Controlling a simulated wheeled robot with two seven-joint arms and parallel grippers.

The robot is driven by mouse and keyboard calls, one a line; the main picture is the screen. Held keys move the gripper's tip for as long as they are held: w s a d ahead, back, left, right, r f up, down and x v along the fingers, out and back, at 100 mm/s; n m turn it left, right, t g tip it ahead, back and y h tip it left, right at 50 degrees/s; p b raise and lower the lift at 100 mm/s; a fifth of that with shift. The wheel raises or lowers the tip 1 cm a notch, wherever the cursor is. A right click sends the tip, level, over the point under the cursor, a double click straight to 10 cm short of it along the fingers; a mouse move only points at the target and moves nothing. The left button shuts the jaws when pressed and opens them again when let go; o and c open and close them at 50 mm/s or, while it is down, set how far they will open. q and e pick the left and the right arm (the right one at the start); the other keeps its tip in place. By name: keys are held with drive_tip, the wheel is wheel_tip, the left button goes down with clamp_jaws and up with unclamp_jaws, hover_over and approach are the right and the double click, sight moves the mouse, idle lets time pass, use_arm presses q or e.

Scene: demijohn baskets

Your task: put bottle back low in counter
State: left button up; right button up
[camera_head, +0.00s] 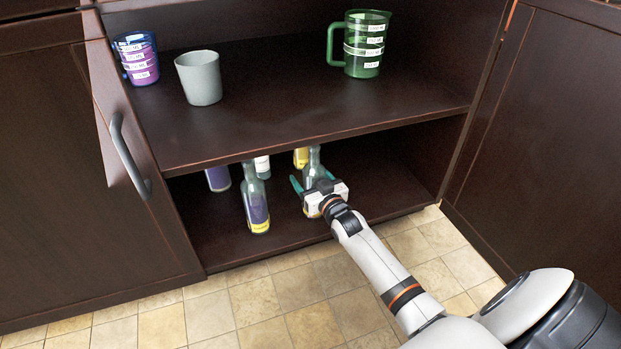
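A clear glass bottle (313,168) with a yellowish label low down stands on the lower shelf (385,180) of the open counter. My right gripper (309,176) is at this bottle, with its teal fingers spread on either side of it. A gap shows between the left finger and the glass; contact on the right side is unclear. The gripper body hides the bottle's middle. Another bottle (255,203), with a purple and yellow label, stands upright to the left. My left gripper is not in view.
More bottles stand behind, including a purple one (218,179) and a yellow one (300,158), partly hidden by the upper shelf (290,115). That shelf holds a purple cup (138,60), a grey cup (200,78) and a green jug (365,45). The lower shelf's right side is free.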

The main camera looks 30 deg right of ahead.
drive_tip(key=shift+r, duration=0.2)
drive_tip(key=s+a+p, duration=0.1)
drive_tip(key=s+p, duration=0.6)
drive_tip(key=s, duration=0.5)
drive_tip(key=shift+a, duration=0.15)
drive_tip(key=shift+f, duration=0.1)
